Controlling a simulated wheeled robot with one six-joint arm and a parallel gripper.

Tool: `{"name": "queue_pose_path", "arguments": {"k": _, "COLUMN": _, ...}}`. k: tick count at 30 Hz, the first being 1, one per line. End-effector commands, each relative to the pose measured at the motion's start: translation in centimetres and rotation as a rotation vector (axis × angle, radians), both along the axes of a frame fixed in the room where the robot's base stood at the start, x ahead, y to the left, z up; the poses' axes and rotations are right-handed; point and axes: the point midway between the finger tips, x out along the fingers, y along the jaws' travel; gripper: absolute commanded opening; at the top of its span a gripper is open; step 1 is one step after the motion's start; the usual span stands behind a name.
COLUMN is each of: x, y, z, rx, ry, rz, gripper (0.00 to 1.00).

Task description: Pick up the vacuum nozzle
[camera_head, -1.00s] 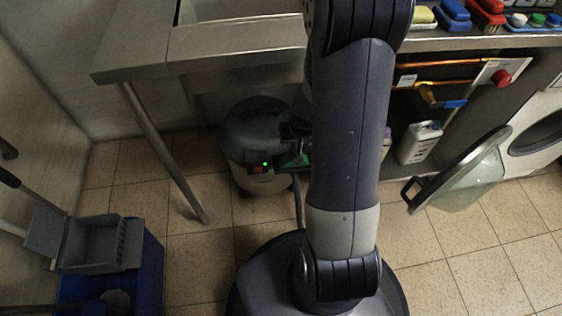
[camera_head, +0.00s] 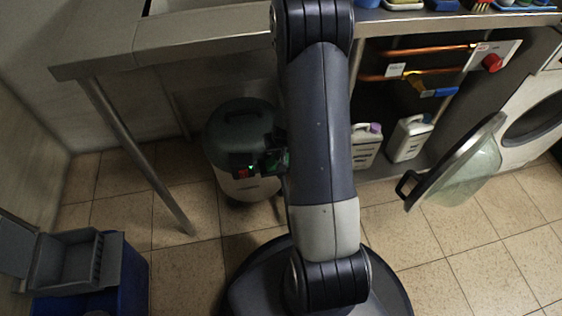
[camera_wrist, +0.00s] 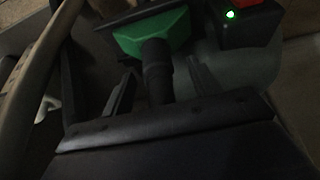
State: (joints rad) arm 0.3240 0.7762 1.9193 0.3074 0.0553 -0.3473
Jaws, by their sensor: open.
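The vacuum nozzle is a green head with a black neck (camera_wrist: 157,62); in the wrist view its neck reaches down between the two dark fingers of my gripper (camera_wrist: 160,88). The fingers are open, one on each side, with gaps visible; I cannot tell whether the palm touches the neck. In the head view only a little green of the nozzle (camera_head: 284,158) shows beside my arm. The vacuum cleaner (camera_head: 236,128), a round dark-topped drum with a green light, stands on the floor under the sink counter; the light shows at upper right in the wrist view.
The steel counter (camera_head: 200,32) and its leg (camera_head: 140,160) stand over and left of the vacuum. A blue mop bucket (camera_head: 135,275) is at lower left. White jugs (camera_head: 408,138) and an open washer door (camera_head: 465,170) are at right. Floor tiles at front right are clear.

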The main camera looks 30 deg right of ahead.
Motion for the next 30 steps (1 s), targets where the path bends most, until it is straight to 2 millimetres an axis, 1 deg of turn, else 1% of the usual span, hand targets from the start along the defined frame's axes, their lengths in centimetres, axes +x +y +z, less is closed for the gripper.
{"name": "queue_pose_path", "arguments": {"k": 1, "x": 0.2, "y": -0.1, "z": -1.3, "rx": 0.001, "ry": 0.002, "rz": 0.000, "gripper": 0.57}}
{"name": "queue_pose_path", "arguments": {"k": 4, "x": 0.8, "y": -0.3, "z": -2.5, "rx": 0.001, "ry": 0.002, "rz": 0.000, "gripper": 0.57}}
{"name": "queue_pose_path", "arguments": {"k": 6, "x": 0.9, "y": -0.3, "z": -2.7, "rx": 0.001, "ry": 0.001, "rz": -0.001, "gripper": 0.57}}
{"name": "queue_pose_path", "arguments": {"k": 12, "x": 0.9, "y": -0.3, "z": -2.5, "rx": 0.000, "ry": 0.001, "rz": 0.000, "gripper": 0.57}}
{"name": "queue_pose_path", "arguments": {"k": 30, "x": 0.9, "y": -0.3, "z": -2.5, "rx": 0.000, "ry": 0.001, "rz": 0.000, "gripper": 0.08}}
